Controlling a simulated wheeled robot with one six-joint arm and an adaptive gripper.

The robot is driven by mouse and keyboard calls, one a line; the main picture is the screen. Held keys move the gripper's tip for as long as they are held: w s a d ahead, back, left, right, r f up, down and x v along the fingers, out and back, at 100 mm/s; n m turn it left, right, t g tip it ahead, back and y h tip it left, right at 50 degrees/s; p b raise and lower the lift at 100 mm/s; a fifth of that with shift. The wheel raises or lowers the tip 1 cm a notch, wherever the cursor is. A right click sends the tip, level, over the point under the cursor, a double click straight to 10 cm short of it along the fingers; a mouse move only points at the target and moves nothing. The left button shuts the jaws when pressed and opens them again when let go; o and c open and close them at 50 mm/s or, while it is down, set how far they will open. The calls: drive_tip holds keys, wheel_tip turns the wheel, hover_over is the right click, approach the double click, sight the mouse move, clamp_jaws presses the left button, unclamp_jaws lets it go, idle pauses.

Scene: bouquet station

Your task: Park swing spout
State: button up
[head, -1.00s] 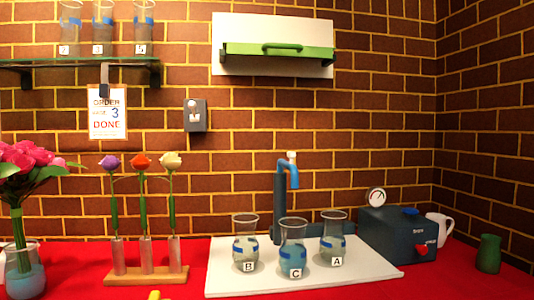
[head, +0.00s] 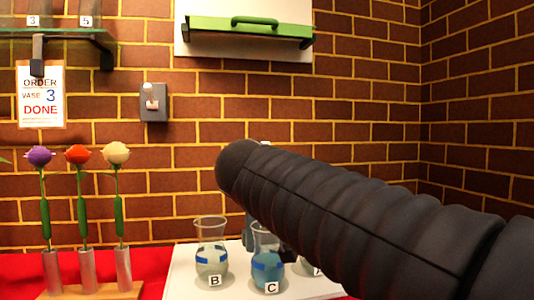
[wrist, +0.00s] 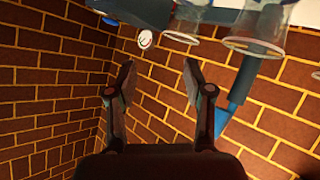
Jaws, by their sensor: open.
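The swing spout shows in the wrist view as a light-blue tube (wrist: 223,119) on a darker blue post (wrist: 243,78), with the picture turned upside down. It lies to the right of my gripper (wrist: 159,80), apart from it. My gripper is open and empty, its two fingers spread against the brick wall. In the head view my dark ribbed arm hides the spout; only a dark-blue part of the tap post (head: 248,234) shows between vases B and C.
Glass vases B (head: 211,262) and C (head: 267,272) stand on a white board (head: 183,280); a third is mostly hidden. A round gauge (wrist: 145,39) shows in the wrist view. Three flowers stand in a wooden rack (head: 125,291). A green-handled wall unit (head: 250,30) hangs above.

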drive_tip(key=w+a+r+m+t+h+b, duration=0.1)
drive_tip(key=a+r+m+t, duration=0.1)
drive_tip(key=a+r, duration=0.5)
drive_tip(key=w+a+r+m+t+h, duration=0.1)
drive_tip(key=w+a+r+m+t, duration=0.15)
drive_tip(key=a+r, duration=0.4)
drive_tip(key=shift+n, duration=0.25)
drive_tip(key=x, duration=0.4)
drive_tip(key=p+x, duration=0.1)
drive_tip(key=x, duration=0.2)
drive_tip(key=a+p+x, duration=0.1)
drive_tip(key=x, duration=0.3)
drive_tip(key=shift+w+d+f, duration=0.2)
drive_tip(key=shift+w+f, duration=0.25)
drive_tip(key=shift+w, duration=0.1)
clamp_jaws()
